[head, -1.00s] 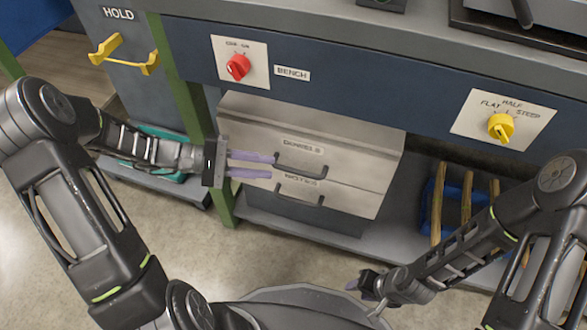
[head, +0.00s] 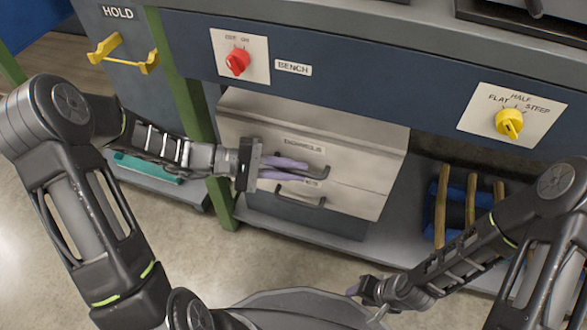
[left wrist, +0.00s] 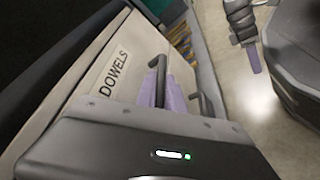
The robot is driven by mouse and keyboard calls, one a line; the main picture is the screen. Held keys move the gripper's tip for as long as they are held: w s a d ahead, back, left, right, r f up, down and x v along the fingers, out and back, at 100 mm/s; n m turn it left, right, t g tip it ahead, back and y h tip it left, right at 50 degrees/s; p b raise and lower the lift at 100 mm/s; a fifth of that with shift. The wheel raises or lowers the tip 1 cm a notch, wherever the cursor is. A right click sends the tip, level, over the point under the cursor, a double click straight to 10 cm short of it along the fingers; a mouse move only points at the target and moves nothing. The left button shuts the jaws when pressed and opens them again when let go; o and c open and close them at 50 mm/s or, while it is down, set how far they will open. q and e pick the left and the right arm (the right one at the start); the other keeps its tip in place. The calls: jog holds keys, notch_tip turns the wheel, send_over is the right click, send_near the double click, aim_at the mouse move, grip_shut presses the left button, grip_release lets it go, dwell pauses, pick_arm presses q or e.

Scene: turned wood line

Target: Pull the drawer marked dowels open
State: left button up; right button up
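A light grey cabinet (head: 355,150) under the bench has two drawer fronts with dark bar handles. The upper front's label is blurred in the head view, but the left wrist view shows the label DOWELS (left wrist: 114,75) beside the upper handle (left wrist: 157,75). My left gripper (head: 305,170) is at this handle, its purple fingers on either side of the bar. A narrow gap shows between the fingers; whether they grip the bar is unclear. The drawer looks closed. My right gripper (head: 354,289) is low, away from the cabinet, its finger opening unclear.
The lower handle (head: 300,199) sits just below my left fingers. A red knob (head: 237,62) and a yellow knob (head: 509,123) are on the bench front above. A yellow HOLD handle (head: 125,55) is at the left. Wooden-handled tools (head: 471,205) stand right of the cabinet.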

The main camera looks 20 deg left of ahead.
pick_arm(q)
grip_shut()
dwell(0.9)
jog(key=shift+s, duration=0.1)
pick_arm(e)
jog(key=shift+s, duration=0.1)
